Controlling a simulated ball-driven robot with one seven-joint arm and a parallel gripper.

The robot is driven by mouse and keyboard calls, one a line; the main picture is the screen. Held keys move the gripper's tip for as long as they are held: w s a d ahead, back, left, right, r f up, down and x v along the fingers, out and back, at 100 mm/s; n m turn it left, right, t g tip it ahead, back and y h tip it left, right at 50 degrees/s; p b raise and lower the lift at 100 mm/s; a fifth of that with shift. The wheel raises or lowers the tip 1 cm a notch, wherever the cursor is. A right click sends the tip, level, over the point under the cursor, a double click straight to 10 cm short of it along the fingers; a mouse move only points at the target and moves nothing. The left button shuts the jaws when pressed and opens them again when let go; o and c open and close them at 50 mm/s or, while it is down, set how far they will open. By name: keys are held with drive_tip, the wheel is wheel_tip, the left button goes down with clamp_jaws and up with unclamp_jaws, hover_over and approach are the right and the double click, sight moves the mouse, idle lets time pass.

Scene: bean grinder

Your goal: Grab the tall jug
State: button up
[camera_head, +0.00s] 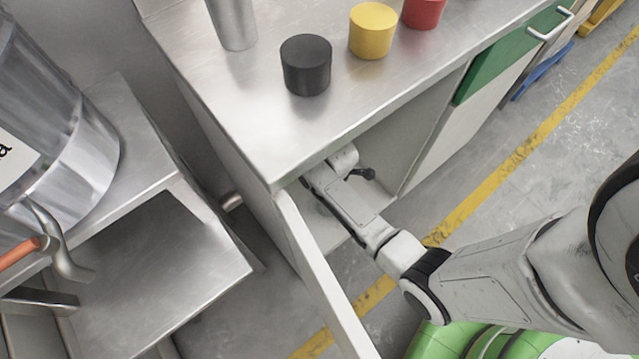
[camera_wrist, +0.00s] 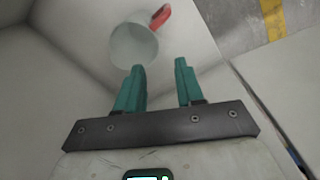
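In the wrist view, a pale grey jug (camera_wrist: 133,46) with a red handle (camera_wrist: 160,17) is inside a white cabinet compartment. Its round end faces the camera, so its height is hard to judge. My gripper (camera_wrist: 159,66) has two teal fingers, spread apart with nothing between them. The jug lies just beyond the fingertips, offset toward the left finger; I cannot tell whether they touch. In the head view my arm reaches into the open cabinet under the counter, and the fingers and jug are hidden there.
The cabinet door (camera_head: 322,277) stands open left of my forearm. The steel countertop (camera_head: 250,110) overhangs the opening. Black (camera_head: 306,66), yellow (camera_head: 372,31) and red (camera_head: 423,12) canisters and a metal cylinder (camera_head: 233,22) stand on top. A large metal vessel (camera_head: 75,165) is at left.

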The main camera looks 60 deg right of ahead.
drive_tip(key=f+b, duration=0.1)
drive_tip(key=f, duration=0.1)
drive_tip(key=f+b, duration=0.1)
drive_tip(key=f, duration=0.3)
drive_tip(key=shift+w+d+f+b, duration=0.25)
drive_tip(key=shift+w+f+b, duration=0.05)
drive_tip(key=shift+w+b, duration=0.1)
drive_tip(key=shift+s+f+b, duration=0.15)
drive_tip(key=shift+f+b, duration=0.7)
drive_tip(key=shift+f, duration=0.55)
drive_tip(key=shift+s+f+b, duration=0.15)
drive_tip(key=shift+f+b, duration=0.65)
drive_tip(key=shift+f, duration=0.55)
drive_tip(key=shift+r, duration=0.1)
clamp_jaws()
